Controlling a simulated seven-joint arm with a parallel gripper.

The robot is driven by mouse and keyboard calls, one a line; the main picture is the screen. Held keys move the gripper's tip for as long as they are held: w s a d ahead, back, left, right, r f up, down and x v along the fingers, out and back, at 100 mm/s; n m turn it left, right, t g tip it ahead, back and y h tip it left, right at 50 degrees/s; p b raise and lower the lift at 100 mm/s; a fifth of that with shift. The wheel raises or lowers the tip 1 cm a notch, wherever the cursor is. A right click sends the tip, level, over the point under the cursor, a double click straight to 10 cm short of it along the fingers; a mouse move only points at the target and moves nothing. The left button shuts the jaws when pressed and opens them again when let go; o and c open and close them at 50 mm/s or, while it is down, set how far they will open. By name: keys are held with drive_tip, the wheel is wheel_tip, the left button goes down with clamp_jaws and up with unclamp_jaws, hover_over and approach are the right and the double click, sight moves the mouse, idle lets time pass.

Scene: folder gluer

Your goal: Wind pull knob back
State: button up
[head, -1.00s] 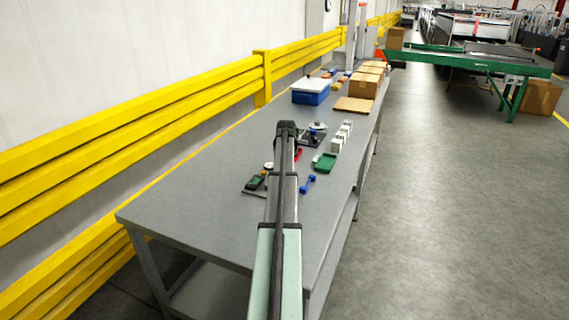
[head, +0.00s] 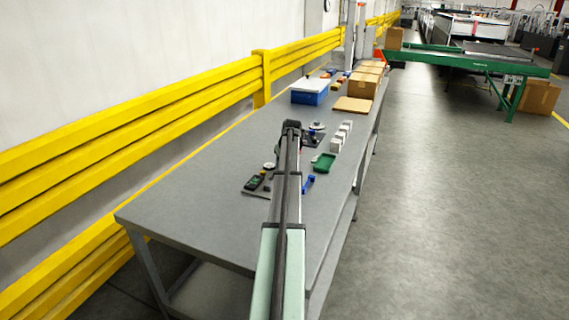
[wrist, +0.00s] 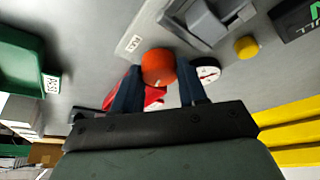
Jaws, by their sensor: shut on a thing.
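The pull knob (wrist: 158,67) is a round orange-red ball in the middle of the wrist view. It sits between the two dark blue fingers of my gripper (wrist: 158,84), which is shut on it. A red part (wrist: 153,98) shows just below the knob, partly hidden by the left finger. What the knob is mounted on is hidden. In the head view my arm reaches along the table, with its dark end (head: 291,127) over the middle of it. The knob and fingers are hidden there.
In the wrist view, a grey block (wrist: 208,18), a yellow button (wrist: 246,47) and a white dial (wrist: 208,72) are close by. A green tray (head: 324,162), white blocks (head: 338,143) and a blue bin (head: 310,97) stand on the grey table (head: 190,215). Its near end is clear.

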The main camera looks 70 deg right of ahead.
drive_tip(key=o, duration=0.8)
drive_tip(key=v, duration=1.3)
drive_tip(key=shift+s+r, duration=0.1)
drive_tip(key=shift+r, duration=0.3)
drive_tip(key=shift+o, duration=0.4)
